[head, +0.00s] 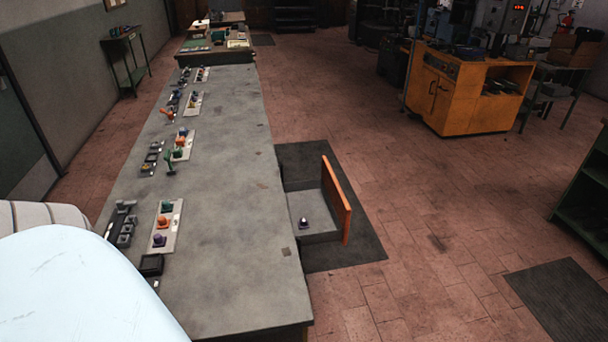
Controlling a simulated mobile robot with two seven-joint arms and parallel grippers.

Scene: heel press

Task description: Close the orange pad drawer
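The orange-fronted pad drawer (337,199) stands pulled open on the right side of the long grey workbench (225,200). Its orange front panel is upright and well apart from the bench side. Inside the drawer's grey tray (318,207) lies a small dark object with a light top (303,223). Neither gripper is in view. A large pale blue-white rounded shape fills the lower left corner, and I cannot tell what it is.
Several coloured pads and small fixtures (163,228) line the bench's left side. A dark floor mat (355,254) lies under the drawer. Open tiled floor (430,240) is to its right. An orange cabinet (455,95) stands at the back right, a green shelf (590,195) at the right edge.

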